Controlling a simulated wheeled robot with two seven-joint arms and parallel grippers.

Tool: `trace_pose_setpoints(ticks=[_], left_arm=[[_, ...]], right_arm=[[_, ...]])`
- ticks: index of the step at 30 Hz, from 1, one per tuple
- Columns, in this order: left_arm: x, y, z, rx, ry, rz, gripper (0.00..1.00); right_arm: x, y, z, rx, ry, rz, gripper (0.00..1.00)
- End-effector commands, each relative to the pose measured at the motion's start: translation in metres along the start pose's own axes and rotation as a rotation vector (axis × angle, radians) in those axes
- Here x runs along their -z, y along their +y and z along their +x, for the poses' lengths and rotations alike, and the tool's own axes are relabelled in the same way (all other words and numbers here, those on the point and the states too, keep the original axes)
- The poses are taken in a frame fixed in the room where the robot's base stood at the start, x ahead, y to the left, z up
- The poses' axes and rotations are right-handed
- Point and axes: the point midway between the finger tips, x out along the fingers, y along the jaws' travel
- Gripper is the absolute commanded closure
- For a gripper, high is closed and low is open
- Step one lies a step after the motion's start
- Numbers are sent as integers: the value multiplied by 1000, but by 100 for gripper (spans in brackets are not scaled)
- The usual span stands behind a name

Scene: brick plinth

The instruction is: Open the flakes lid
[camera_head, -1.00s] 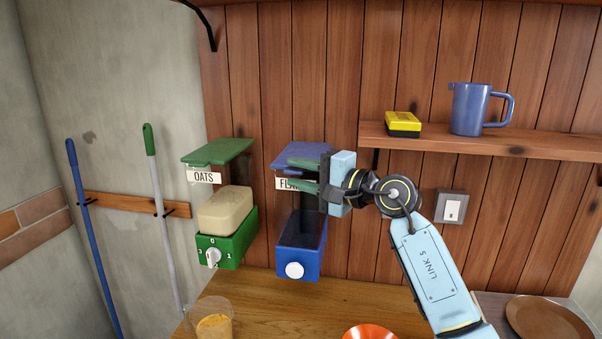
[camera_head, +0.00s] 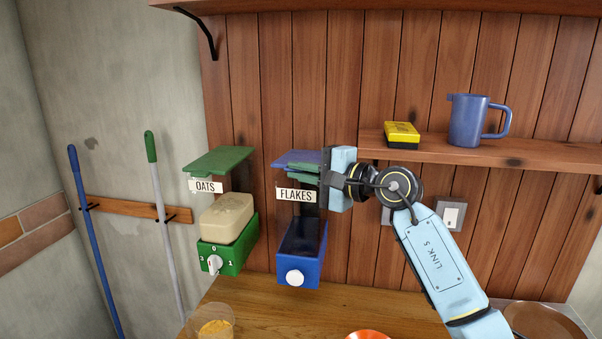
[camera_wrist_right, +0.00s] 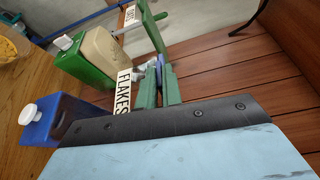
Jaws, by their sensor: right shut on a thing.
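The flakes dispenser has a blue lid (camera_head: 292,158), a FLAKES label (camera_head: 296,195) and a blue lower body (camera_head: 301,255) with a white knob (camera_head: 295,278). The lid lies roughly flat across the top. My right gripper (camera_head: 303,171) reaches in from the right, its green fingers shut on the lid's front edge just above the label. In the right wrist view the fingers (camera_wrist_right: 158,88) close around a small blue part (camera_wrist_right: 158,68), and the label stands beside them. The fingers hide part of the lid. My left gripper is in neither view.
The green oats dispenser (camera_head: 228,243) hangs to the left with its lid (camera_head: 218,161) flat. A cup (camera_head: 212,322) and red dish (camera_head: 368,336) stand on the counter below.

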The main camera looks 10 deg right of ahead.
Motion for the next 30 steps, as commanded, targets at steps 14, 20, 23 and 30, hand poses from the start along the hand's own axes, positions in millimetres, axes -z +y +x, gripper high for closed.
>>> trace_pose_setpoints(ticks=[14, 20, 23, 30], left_arm=[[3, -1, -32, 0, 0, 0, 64], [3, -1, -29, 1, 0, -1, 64], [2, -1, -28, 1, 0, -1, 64], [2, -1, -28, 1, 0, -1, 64]], right_arm=[[13, -75, 4, -89, 4, 215, 100], [20, -93, 7, -85, 4, 214, 100], [23, -98, 8, -84, 3, 214, 100], [25, -103, 9, -84, 3, 212, 100]])
